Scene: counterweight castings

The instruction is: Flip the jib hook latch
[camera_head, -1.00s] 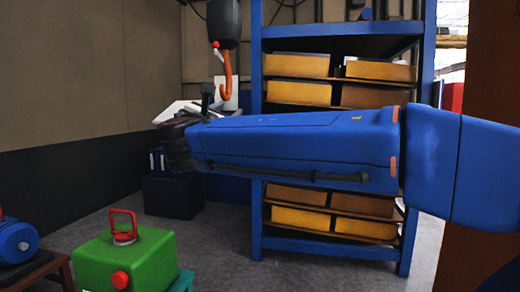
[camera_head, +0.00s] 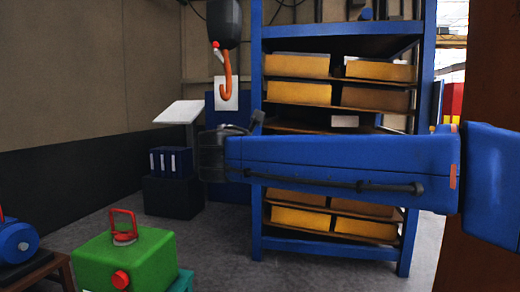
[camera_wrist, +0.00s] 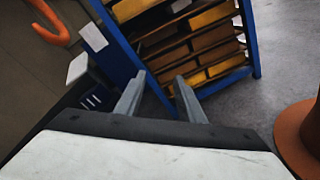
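The orange jib hook (camera_head: 226,82) hangs from a dark grey block (camera_head: 224,22) at the upper left of the shelf in the head view. A small lever with a red tip (camera_head: 216,45), which looks like the latch, sticks out at the block's lower left. Part of the hook (camera_wrist: 48,22) shows at the top left of the wrist view; the lever is out of that view. My gripper (camera_wrist: 160,79) is open, its two grey fingers apart with nothing between them. In the head view my dark wrist end is below the hook, apart from it; the fingers are not clear there.
A blue rack (camera_head: 257,120) with yellow castings stands behind my arm. A lectern (camera_head: 180,112) and a dark box (camera_head: 172,196) with binders are at left. A green block (camera_head: 150,262) with a red handle and a blue motor (camera_head: 14,242) are in front. Grey floor is open between.

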